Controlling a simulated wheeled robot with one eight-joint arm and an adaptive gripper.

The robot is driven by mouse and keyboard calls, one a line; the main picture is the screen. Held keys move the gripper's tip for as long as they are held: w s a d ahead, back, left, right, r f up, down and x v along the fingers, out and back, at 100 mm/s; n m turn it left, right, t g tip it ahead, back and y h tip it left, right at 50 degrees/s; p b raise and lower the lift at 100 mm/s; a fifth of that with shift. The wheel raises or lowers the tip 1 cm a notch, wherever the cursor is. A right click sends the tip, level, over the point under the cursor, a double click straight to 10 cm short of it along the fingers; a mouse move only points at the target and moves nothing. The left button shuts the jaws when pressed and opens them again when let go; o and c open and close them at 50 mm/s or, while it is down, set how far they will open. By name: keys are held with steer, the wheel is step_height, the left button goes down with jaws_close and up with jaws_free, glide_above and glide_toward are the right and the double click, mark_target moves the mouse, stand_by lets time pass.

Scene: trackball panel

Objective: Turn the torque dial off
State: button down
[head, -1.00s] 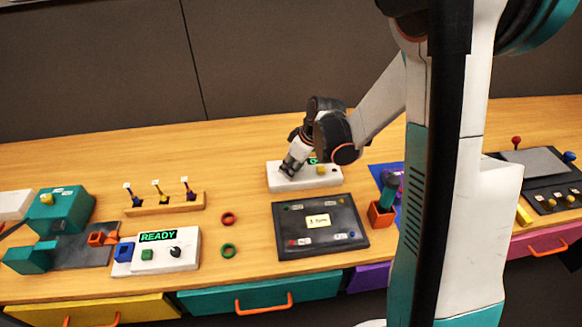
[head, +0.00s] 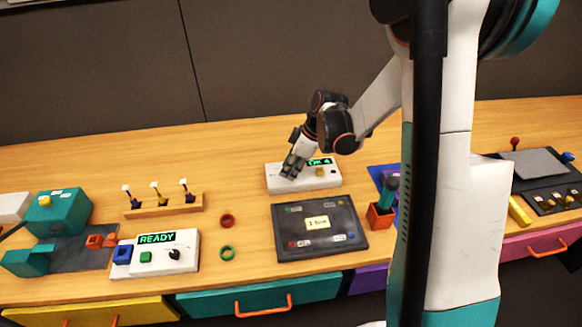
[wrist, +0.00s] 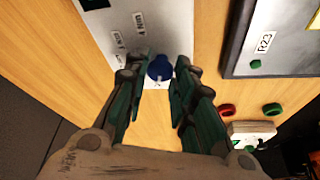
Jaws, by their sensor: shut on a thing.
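The torque dial is a round blue knob (wrist: 160,68) on a white box (wrist: 165,30); this box also shows in the head view (head: 328,183), towards the back of the bench. Small labels in Nm are printed on the box beside the dial. My gripper (wrist: 161,66) has one finger on each side of the dial and is shut on it. In the head view my gripper (head: 291,166) comes down on the left part of the box and hides the dial.
A dark tray (head: 320,250) lies in front of the box. Red (head: 227,220) and green (head: 227,253) rings lie left of the tray. A wooden rack with small levers (head: 165,206) and a READY panel (head: 190,238) stand further left. An orange holder (head: 381,216) is at right.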

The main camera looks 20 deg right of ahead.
steer(key=c, duration=1.3)
jaws_free()
steer(key=shift+c, duration=0.2)
steer(key=v, duration=1.2)
steer(key=shift+a, duration=0.1)
